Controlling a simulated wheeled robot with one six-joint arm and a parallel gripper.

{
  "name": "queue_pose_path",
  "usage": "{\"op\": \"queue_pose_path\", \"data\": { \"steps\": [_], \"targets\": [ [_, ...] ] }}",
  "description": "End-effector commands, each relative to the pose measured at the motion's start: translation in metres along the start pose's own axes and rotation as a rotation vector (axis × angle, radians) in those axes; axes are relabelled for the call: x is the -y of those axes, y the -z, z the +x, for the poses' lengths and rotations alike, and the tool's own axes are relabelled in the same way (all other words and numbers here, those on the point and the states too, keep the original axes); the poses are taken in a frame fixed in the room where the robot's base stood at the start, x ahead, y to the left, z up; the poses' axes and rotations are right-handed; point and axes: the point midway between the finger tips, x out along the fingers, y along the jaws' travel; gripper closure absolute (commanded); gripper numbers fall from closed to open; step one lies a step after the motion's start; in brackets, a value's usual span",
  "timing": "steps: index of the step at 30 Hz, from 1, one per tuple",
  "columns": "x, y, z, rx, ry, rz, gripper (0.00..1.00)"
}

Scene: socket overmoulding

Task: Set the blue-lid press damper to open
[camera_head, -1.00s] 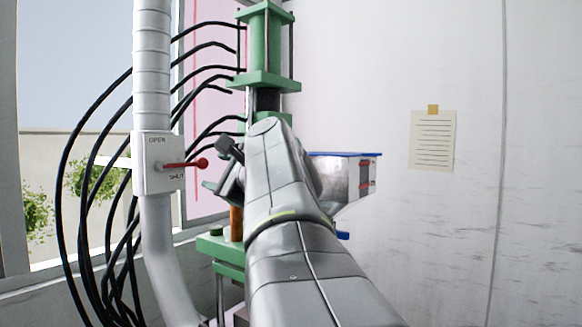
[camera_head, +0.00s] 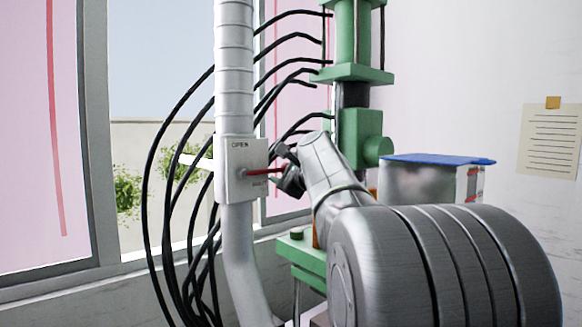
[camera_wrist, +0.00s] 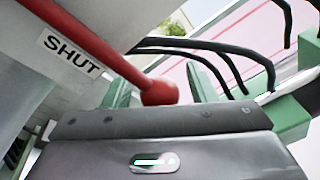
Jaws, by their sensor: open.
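The damper box (camera_head: 243,170) is a pale plate on the grey vertical duct, marked OPEN at top and SHUT lower right. Its red lever (camera_head: 262,171) points right, roughly level, just above the SHUT label. In the wrist view the red lever (camera_wrist: 98,45) runs down from the upper left past the SHUT label (camera_wrist: 70,55) and ends in a round red knob (camera_wrist: 160,93). My gripper (camera_head: 287,174) is at the lever's end and hides the knob in the head view. In the wrist view my gripper (camera_wrist: 160,84) is open, its fingers either side of the knob.
A green press (camera_head: 352,75) stands behind my arm. A blue-lidded metal box (camera_head: 437,160) is to its right. Several black hoses (camera_head: 158,150) loop behind the duct (camera_head: 234,75). A window is behind at left. A note (camera_head: 552,140) hangs on the right wall.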

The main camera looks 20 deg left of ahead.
Motion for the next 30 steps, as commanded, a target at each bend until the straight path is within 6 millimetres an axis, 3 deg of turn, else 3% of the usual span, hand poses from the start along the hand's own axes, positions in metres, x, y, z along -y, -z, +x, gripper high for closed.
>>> {"op": "queue_pose_path", "data": {
  "steps": [6, 14, 23, 30],
  "targets": [
    [0.000, 0.000, 0.000, 0.000, 0.000, 0.000, 0.50],
    [0.000, 0.000, 0.000, 0.000, 0.000, 0.000, 1.00],
    [0.002, -0.001, 0.000, 0.004, 0.005, -0.028, 1.00],
    [0.015, -0.008, 0.001, 0.019, 0.026, -0.151, 1.00]
  ]
}}
